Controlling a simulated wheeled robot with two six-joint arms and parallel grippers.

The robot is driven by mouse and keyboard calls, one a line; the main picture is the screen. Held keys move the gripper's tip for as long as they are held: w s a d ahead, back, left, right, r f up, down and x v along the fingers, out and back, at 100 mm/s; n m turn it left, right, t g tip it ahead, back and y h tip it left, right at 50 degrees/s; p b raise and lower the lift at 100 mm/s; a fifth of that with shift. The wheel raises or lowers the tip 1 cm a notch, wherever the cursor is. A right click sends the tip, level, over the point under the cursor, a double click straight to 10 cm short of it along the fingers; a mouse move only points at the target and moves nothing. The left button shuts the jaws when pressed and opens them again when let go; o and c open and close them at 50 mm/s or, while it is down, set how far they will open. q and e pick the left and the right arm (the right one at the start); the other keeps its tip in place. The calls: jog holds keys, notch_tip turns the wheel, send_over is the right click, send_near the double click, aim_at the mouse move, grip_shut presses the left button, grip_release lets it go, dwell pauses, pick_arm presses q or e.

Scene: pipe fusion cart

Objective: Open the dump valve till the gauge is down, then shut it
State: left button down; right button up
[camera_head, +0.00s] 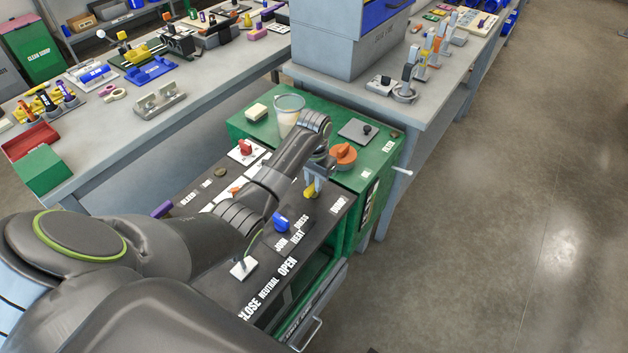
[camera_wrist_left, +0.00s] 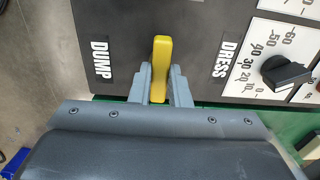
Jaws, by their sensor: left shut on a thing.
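The dump valve's yellow handle (camera_head: 309,192) stands on the dark panel (camera_head: 233,290) of the green cart, near the DUMP label (camera_head: 338,204). My left gripper (camera_head: 314,183) comes down over this handle. In the left wrist view, the gripper (camera_wrist_left: 158,84) is shut on the yellow handle (camera_wrist_left: 161,58), one finger on each side. The handle lies between the DUMP label (camera_wrist_left: 99,62) and the DRESS label (camera_wrist_left: 227,60). I cannot make out a gauge needle; my left arm covers part of the panel. My right gripper is not in view.
A black knob (camera_wrist_left: 285,73) with a numbered white scale sits right of the handle in the wrist view. A blue knob (camera_head: 281,222), an orange knob (camera_head: 343,155) and a clear container (camera_head: 288,112) are near the arm. Benches stand behind; floor at right is clear.

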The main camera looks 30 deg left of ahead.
pick_arm(q)
jog(key=shift+r, duration=0.1)
jog(key=m+p, duration=0.3)
jog(key=shift+r, duration=0.15)
jog(key=m+p, duration=0.2)
jog(key=shift+m, duration=0.4)
jog(key=m+p, duration=0.1)
jog(key=m, duration=0.1)
jog(key=shift+m, duration=0.3)
jog(key=m+p, duration=0.2)
jog(key=m, duration=0.2)
jog(key=shift+m, duration=0.3)
jog(key=shift+f+m+p, duration=0.2)
jog(key=shift+m+p, duration=0.35)
jog(key=shift+m, duration=1.65)
jog(key=c, duration=1.4)
grip_release()
